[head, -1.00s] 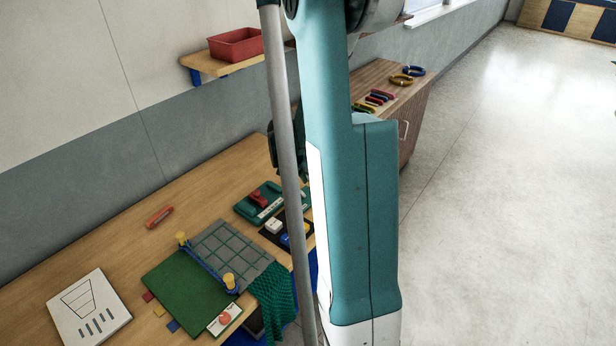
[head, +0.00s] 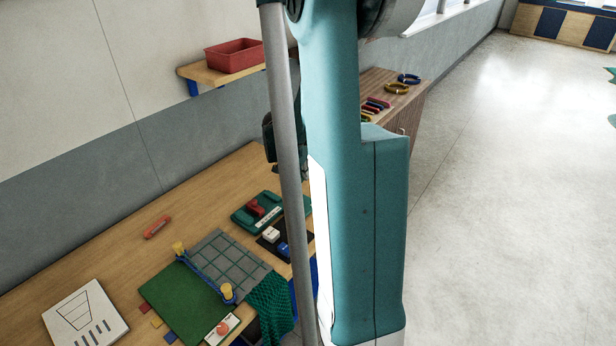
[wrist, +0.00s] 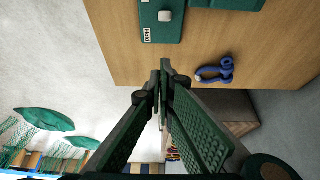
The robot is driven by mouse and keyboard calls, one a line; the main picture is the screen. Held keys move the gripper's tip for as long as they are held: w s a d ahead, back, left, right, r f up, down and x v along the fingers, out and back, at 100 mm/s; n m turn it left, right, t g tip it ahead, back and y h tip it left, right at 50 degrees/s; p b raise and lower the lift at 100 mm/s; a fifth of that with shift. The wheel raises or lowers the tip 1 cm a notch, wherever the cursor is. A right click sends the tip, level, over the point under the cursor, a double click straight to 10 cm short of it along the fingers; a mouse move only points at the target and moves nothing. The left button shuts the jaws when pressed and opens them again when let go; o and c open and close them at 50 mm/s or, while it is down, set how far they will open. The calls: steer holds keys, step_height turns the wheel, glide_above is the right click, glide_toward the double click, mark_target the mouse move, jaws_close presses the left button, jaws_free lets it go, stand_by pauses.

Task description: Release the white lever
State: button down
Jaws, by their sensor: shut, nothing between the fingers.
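In the wrist view a small white lever or knob (wrist: 165,15) sits on a dark green base (wrist: 160,32) with a white printed label beside it. The base lies on the wooden table near the top of the picture. My gripper (wrist: 160,88) is shut and empty, with its fingertips apart from the knob in the picture. In the head view a green base (head: 240,217) carries a red part (head: 254,207) and a white label. A white block (head: 271,234) is in front of it on a dark board. My gripper is partly hidden there behind a grey pole and my arm.
A blue shackle (wrist: 217,72) lies near the table edge. A green mat with a grid panel (head: 222,255), a white card (head: 85,312) and an orange-red tool (head: 157,227) lie on the table. A red bin (head: 234,56) stands on a wall shelf.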

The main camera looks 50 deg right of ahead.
steer(key=a+r, duration=0.3)
steer(key=shift+a+r, duration=0.2)
steer(key=shift+a, duration=0.1)
steer(key=shift+a, duration=0.1)
stand_by(0.6)
steer(key=a+r+n+t+y+b, duration=0.15)
steer(key=a+r+n, duration=0.25)
steer(key=a, duration=0.8)
steer(key=a+r+n+t, duration=0.2)
steer(key=a+r+n, duration=0.25)
steer(key=a, duration=0.85)
steer(key=s+a+n+t+y+b, duration=0.1)
steer(key=s+a+n, duration=0.3)
steer(key=a, duration=0.7)
steer(key=s+a+n+t+y+b, duration=0.1)
steer(key=s+a+n, duration=0.4)
steer(key=a, duration=0.7)
steer(key=shift+s+r+t+y, duration=0.4)
steer(key=shift+s+t+y, duration=0.45)
steer(key=shift+s, duration=0.4)
steer(key=shift+n, duration=0.25)
